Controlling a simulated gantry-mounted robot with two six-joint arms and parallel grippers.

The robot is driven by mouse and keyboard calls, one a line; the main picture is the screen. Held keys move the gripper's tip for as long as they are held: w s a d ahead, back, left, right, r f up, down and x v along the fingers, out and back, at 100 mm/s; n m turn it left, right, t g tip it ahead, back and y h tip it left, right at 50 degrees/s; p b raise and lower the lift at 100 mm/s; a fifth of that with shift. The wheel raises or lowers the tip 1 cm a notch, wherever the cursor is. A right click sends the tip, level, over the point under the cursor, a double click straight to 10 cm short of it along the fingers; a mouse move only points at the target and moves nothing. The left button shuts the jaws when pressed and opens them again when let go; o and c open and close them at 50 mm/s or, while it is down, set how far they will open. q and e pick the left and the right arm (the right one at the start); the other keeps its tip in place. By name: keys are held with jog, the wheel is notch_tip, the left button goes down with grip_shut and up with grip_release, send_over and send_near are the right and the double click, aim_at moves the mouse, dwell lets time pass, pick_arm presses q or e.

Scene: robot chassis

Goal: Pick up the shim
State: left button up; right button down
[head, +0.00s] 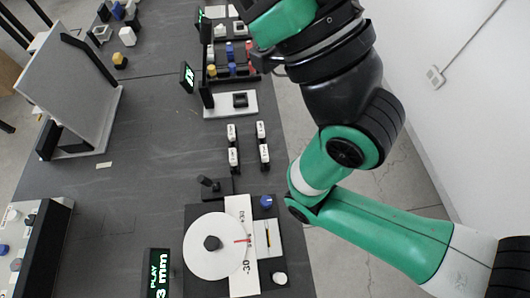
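One white block (232,132) is at the far left of the group, and another white block (264,154) is at the near right. My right arm comes in from the right and bends up past the table's right edge. Its gripper fingers are not visible. My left gripper is not in view.
A dial fixture with a white disc (200,262) and scale strip stands at the near right, beside a display (158,274) reading "PLAY 3 mm". A white plate with a dark square block (240,100) and a rack of coloured parts lie beyond. A grey panel (66,90) stands left.

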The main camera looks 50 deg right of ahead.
jog(key=c, duration=1.6)
grip_release()
jog(key=c, duration=0.6)
grip_release()
jog(key=shift+o, duration=0.2)
